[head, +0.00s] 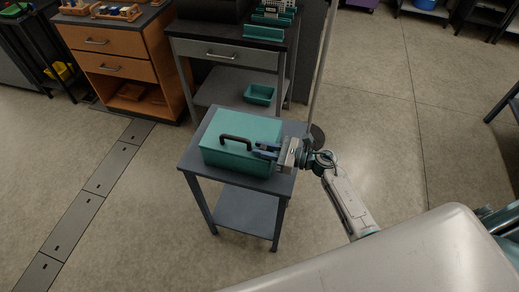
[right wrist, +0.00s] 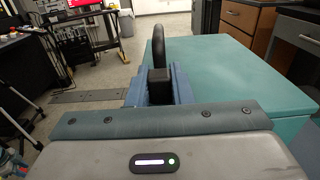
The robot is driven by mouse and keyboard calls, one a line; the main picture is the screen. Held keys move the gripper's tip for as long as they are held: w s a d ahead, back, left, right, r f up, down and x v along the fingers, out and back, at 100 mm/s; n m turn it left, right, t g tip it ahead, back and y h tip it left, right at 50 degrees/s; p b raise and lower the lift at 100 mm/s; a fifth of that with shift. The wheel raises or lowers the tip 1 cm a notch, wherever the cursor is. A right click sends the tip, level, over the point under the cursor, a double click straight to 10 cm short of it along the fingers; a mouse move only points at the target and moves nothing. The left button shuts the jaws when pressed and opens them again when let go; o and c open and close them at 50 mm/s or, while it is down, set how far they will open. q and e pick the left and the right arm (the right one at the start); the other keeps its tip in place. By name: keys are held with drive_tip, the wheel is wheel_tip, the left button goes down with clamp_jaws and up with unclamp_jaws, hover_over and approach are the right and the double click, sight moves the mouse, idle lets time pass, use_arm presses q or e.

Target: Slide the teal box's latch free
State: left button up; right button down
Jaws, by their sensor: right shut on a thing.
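The teal box (head: 262,128) stands on a small grey table, and its side also fills the right of the right wrist view (right wrist: 225,80). A dark arched handle (head: 235,140) is on the box; it rises beyond my fingers in the right wrist view (right wrist: 160,45). My right gripper (head: 262,151) reaches in from the right, at the box's near right part. In the right wrist view its blue fingers are shut on a small black block (right wrist: 159,87), which looks like the latch. The fingers hide most of the latch. My left gripper is not in view.
The small grey table (head: 192,160) has a lower shelf and little free top around the box. A workbench with a drawer (head: 225,54) and a teal bin (head: 260,94) stands behind. A thin pole (head: 322,70) rises behind right. Floor at left is open.

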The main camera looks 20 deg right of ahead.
drive_tip(key=c, duration=1.3)
unclamp_jaws()
drive_tip(key=shift+s+d+f, duration=0.15)
drive_tip(key=shift+s+d, duration=0.05)
drive_tip(key=shift+d, duration=0.05)
drive_tip(key=shift+b+v, duration=2.45)
drive_tip(key=shift+v, duration=2.7)
